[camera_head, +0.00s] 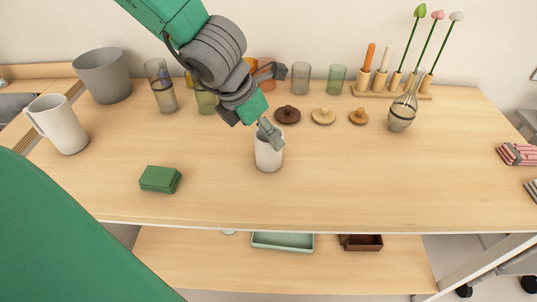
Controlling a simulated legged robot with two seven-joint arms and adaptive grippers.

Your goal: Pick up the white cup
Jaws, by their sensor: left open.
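A white cup (268,156) stands upright on the light wooden table, near the middle of the head view. My left gripper (270,131) comes down from above left, right at the cup's rim. One finger overlaps the rim and seems to reach to its mouth; whether it touches cannot be told. The gripper is open, and its far finger is partly hidden by the gripper body. A larger white mug or pitcher (62,126) with a handle stands at the left. My right gripper is out of view.
A green box (160,179) lies left of the cup. A grey pot (103,76) is at the back left. The table front and right of the cup are clear.

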